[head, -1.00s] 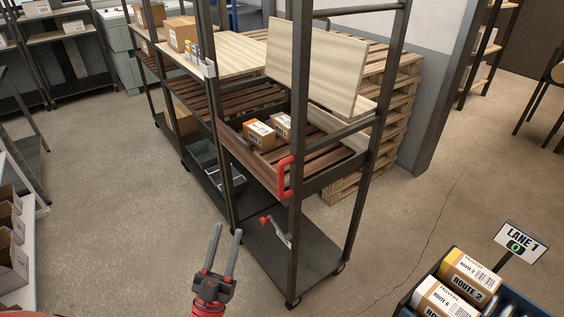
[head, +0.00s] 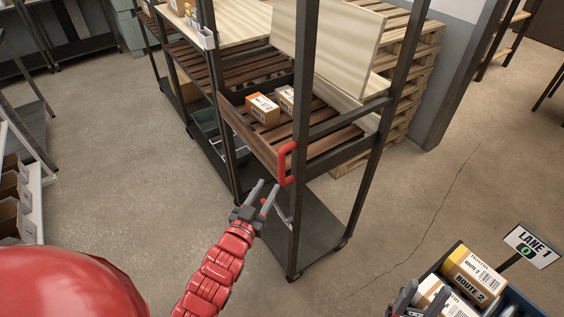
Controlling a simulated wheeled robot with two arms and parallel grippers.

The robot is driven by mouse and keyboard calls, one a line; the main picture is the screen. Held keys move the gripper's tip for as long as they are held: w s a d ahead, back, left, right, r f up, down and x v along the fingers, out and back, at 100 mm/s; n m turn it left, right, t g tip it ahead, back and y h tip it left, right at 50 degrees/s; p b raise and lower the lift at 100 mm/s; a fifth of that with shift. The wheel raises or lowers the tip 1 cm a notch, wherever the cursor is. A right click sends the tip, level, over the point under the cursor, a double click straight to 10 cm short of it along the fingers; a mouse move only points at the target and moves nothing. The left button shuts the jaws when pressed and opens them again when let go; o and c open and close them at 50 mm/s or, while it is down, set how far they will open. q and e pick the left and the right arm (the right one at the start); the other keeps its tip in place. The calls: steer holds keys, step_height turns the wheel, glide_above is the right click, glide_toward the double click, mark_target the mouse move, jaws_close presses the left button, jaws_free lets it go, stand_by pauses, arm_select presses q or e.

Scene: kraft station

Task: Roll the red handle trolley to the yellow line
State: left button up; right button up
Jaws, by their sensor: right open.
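The trolley is a dark metal frame (head: 298,232) on small castors, with shelves. A red handle (head: 284,165) is fixed at its near front post, at the corner of a wooden slatted tray. My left gripper (head: 266,190) is open and empty, just below and left of the red handle, fingers pointing up toward it with a small gap in the picture. It covers part of the lower shelf (head: 322,240). My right gripper (head: 402,294) is at the bottom edge, partly cut off, open beside the blue crate. No yellow line is in view.
Small boxes (head: 264,109) lie in the trolley's tray. Stacked pallets (head: 412,85) stand behind it. A blue crate with Route boxes (head: 472,272) and a Lane 1 sign (head: 531,245) is at lower right. Open concrete floor (head: 110,150) lies left of the trolley.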

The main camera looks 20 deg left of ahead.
mark_target(280, 165)
arm_select(q)
steer(key=w+p, duration=0.1)
steer(key=w, duration=0.2)
steer(key=w+p, duration=0.1)
steer(key=w, duration=0.3)
steer(key=w+p, duration=0.1)
steer(key=w, duration=0.3)
steer(key=shift+d+r, duration=0.1)
steer(key=shift+d, duration=0.3)
jaws_close()
stand_by(0.8)
